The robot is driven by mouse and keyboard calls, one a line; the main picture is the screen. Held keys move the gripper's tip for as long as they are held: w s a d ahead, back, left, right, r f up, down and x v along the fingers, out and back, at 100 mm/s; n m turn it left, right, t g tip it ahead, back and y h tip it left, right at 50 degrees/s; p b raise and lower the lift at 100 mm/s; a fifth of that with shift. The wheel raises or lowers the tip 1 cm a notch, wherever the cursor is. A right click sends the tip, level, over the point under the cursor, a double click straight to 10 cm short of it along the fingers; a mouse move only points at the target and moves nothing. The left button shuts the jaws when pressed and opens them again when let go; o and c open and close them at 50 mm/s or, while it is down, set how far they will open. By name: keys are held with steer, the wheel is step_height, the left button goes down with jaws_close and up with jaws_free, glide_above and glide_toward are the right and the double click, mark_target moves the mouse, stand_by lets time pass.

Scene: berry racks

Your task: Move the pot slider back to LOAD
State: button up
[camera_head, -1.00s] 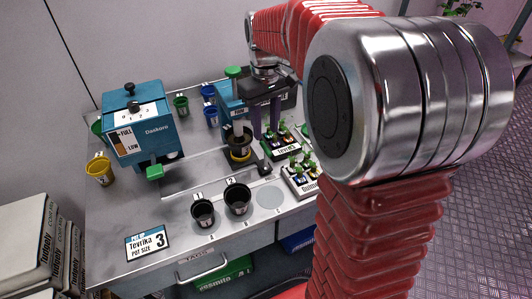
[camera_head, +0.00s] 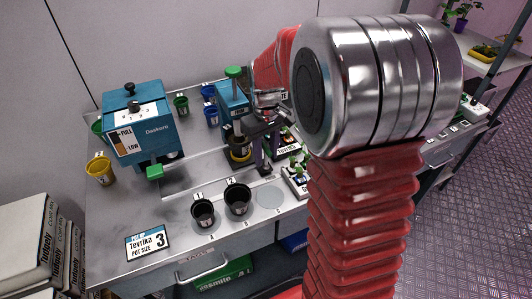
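The pot slider (camera_head: 205,175) is a pale track running across the metal bench, from below the blue Daskoro dispenser to the blue press with the green knob. A dark pot with a yellow rim (camera_head: 240,155) sits at the slider's right end, under the press. My gripper (camera_head: 267,168) has its two dark fingers apart, pointing down just right of this pot. The slider's small black handle is hidden or merges with the fingertips, so contact cannot be told. No LOAD mark is readable.
The blue dispenser (camera_head: 140,125) with a green lever stands at left. Black pots (camera_head: 203,212) and (camera_head: 237,199) stand at the front, near a Tevrika size 3 card (camera_head: 147,242). Seedling trays (camera_head: 296,181) lie close right of my gripper.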

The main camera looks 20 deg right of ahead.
jaws_close()
stand_by(0.5)
steer(key=shift+a, duration=0.1)
